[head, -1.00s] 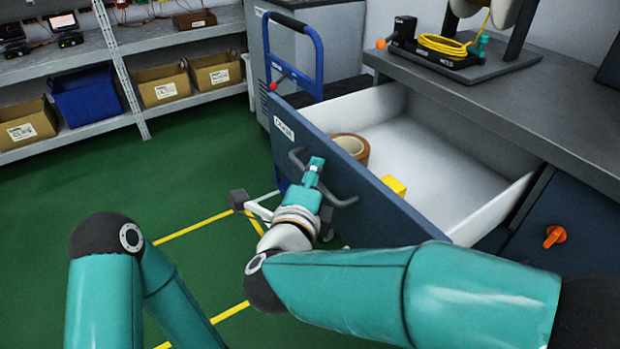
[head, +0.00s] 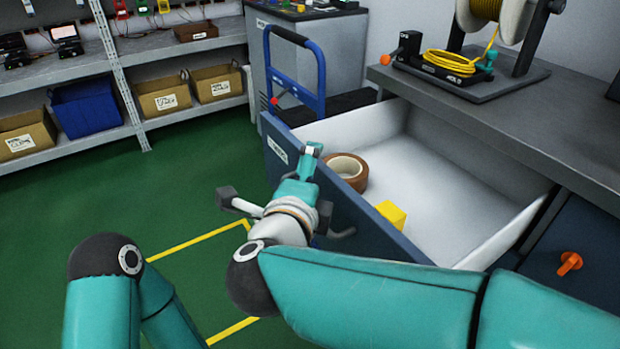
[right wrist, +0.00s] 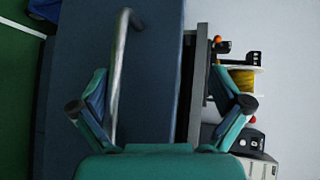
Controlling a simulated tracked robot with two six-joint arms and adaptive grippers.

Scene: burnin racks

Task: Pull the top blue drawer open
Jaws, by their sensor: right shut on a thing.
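The top blue drawer (head: 385,233) stands well open under the grey bench top, its white inside in plain view. Its grey bar handle (head: 343,233) is on the front panel, partly hidden behind my right gripper in the head view. In the right wrist view the handle bar (right wrist: 120,75) runs between the fingers of my right gripper (right wrist: 163,105), nearer the left finger. My left gripper is not in view; only its arm shows at lower left.
A brown tape roll (head: 348,171) and a yellow block (head: 391,213) lie in the drawer. A blue-handled trolley (head: 320,75) stands just beyond the drawer front. Shelves with bins (head: 88,103) line the back left. The green floor left of the drawer is clear.

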